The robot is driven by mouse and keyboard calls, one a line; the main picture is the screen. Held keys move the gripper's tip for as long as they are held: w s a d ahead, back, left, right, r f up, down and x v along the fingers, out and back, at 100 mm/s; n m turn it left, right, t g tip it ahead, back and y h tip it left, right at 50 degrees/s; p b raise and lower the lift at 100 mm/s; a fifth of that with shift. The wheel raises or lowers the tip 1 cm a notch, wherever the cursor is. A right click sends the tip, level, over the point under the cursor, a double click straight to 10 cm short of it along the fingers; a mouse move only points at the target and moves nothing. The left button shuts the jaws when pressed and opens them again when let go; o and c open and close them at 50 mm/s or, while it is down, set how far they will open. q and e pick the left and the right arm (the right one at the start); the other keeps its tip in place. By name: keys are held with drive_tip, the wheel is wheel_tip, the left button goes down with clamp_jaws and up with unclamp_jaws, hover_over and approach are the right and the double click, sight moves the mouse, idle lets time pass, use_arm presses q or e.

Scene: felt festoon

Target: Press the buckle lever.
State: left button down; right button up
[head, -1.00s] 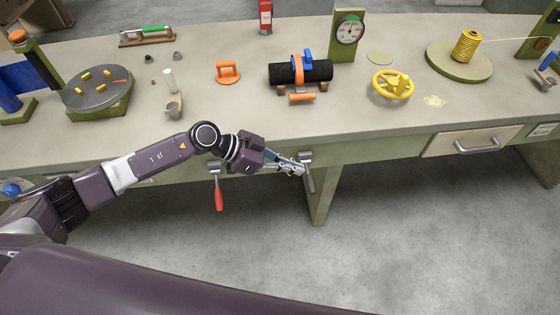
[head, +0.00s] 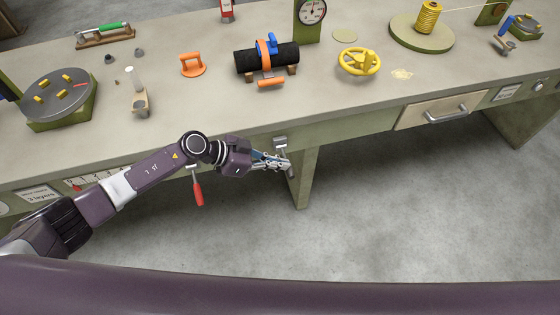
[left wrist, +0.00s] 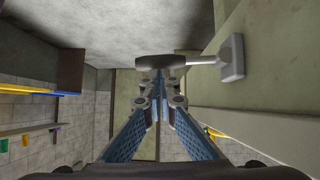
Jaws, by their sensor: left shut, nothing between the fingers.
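The strap buckle's blue lever (head: 273,46) stands up on an orange strap (head: 264,60) wrapped around a black roll (head: 246,60) on the bench top in the head view. The roll rests on small wooden blocks. My left gripper (head: 288,164) is shut and empty, low in front of the bench's front edge, well below and apart from the buckle. In the left wrist view its fingertips (left wrist: 161,78) are together, close to a dark handle on a grey bracket (left wrist: 231,58); I cannot tell whether they touch. The buckle is out of the wrist view. My right gripper is out of view.
The grey bracket (head: 280,142) and a red-handled tool (head: 198,192) hang at the bench front near my left arm. An orange handle (head: 192,64), a yellow handwheel (head: 359,62) and a gauge (head: 312,12) stand around the roll.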

use_arm(q)
drive_tip(key=shift+s+f+p, duration=0.15)
drive_tip(key=shift+p, duration=0.2)
drive_tip(key=shift+d+f+t, duration=0.1)
drive_tip(key=shift+t, duration=0.2)
wheel_tip(320, 180, down, 6)
drive_tip(key=m+t+p, duration=0.2)
drive_tip(key=m+t, duration=0.1)
drive_tip(key=t, duration=0.1)
drive_tip(key=shift+s+m+y, duration=0.25)
drive_tip(key=shift+m+y, duration=0.15)
drive_tip(key=shift+f, duration=0.1)
idle(0.3)
